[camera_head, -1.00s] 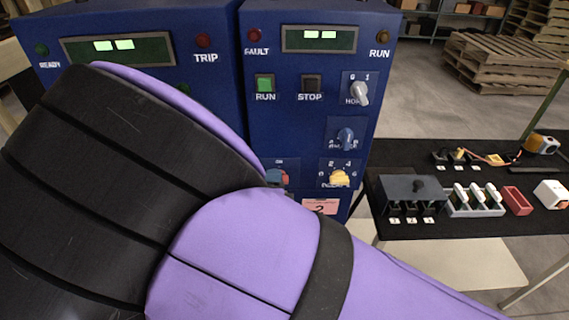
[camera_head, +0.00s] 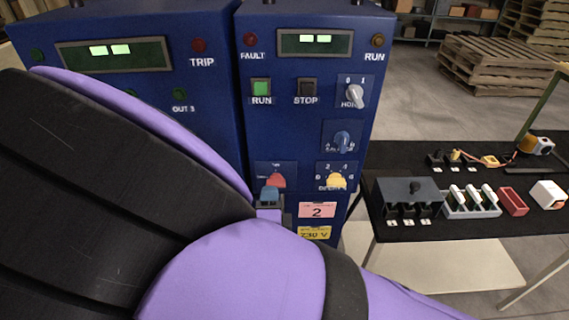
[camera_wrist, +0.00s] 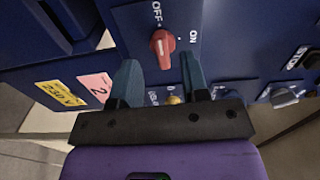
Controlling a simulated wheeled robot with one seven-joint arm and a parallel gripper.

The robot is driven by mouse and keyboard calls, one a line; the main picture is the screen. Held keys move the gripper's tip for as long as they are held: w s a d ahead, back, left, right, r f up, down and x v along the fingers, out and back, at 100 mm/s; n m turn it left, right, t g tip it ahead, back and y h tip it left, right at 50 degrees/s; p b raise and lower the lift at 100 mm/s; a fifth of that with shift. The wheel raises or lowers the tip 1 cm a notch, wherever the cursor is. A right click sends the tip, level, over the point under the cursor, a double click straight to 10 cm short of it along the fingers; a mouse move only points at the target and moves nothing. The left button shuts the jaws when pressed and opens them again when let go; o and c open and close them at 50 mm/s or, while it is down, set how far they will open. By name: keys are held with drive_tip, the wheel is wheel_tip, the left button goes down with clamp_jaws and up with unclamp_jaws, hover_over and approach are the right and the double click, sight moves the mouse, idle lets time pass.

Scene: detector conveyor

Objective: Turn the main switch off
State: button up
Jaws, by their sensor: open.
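The main switch is a red rotary knob on a blue panel plate with OFF and ON labels. In the wrist view the knob (camera_wrist: 160,48) sits just ahead of my gripper (camera_wrist: 160,62), roughly between and beyond the two blue-grey fingertips. My gripper is open and empty, and no contact with the knob is visible. In the head view the red knob (camera_head: 276,180) shows low on the right cabinet, partly covered by my gripper's blue finger (camera_head: 270,194). I cannot tell for certain which label the knob points to.
Green RUN (camera_head: 261,87) and dark STOP (camera_head: 307,88) buttons sit higher. A black-topped table (camera_head: 460,232) with parts stands at right.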

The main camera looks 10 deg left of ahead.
drive_tip(key=v, duration=0.6)
